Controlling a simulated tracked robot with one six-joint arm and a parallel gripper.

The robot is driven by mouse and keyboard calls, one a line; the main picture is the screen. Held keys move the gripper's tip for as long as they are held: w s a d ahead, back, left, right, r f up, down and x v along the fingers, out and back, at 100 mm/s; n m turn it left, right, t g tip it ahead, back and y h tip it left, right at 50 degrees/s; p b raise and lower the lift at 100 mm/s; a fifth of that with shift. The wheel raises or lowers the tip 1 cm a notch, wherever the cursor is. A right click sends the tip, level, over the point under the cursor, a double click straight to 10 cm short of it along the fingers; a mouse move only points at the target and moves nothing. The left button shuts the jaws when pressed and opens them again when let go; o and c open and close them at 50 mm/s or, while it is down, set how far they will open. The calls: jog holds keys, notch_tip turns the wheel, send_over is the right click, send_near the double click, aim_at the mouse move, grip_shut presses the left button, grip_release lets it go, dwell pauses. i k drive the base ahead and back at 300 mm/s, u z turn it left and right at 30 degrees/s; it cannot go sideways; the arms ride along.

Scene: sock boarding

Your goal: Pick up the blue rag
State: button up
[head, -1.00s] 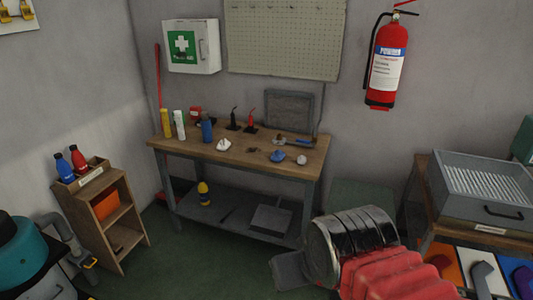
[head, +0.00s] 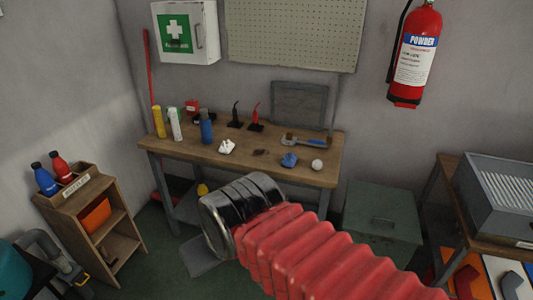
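The blue rag (head: 289,160) is a small crumpled heap near the front right of the wooden workbench top (head: 270,172). It lies between a white crumpled rag (head: 226,147) and a small white ball (head: 317,165), apart from both. My arm, with a red ribbed sleeve and a metal collar, reaches in from the lower right, below and in front of the bench.
Several bottles stand at the bench's left, including a blue one (head: 207,128). A grey-green chest (head: 382,223) stands right of the bench, a wooden shelf unit (head: 92,225) at left.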

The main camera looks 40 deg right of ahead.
aim_at(289, 159)
jog(key=u, duration=0.05)
jog(key=i, duration=0.9)
jog(key=z, duration=0.65)
jog(key=i, duration=1.1)
jog(key=z, duration=0.65)
jog(key=k, duration=0.9)
jog(key=z, duration=0.15)
jog(key=i, duration=0.3)
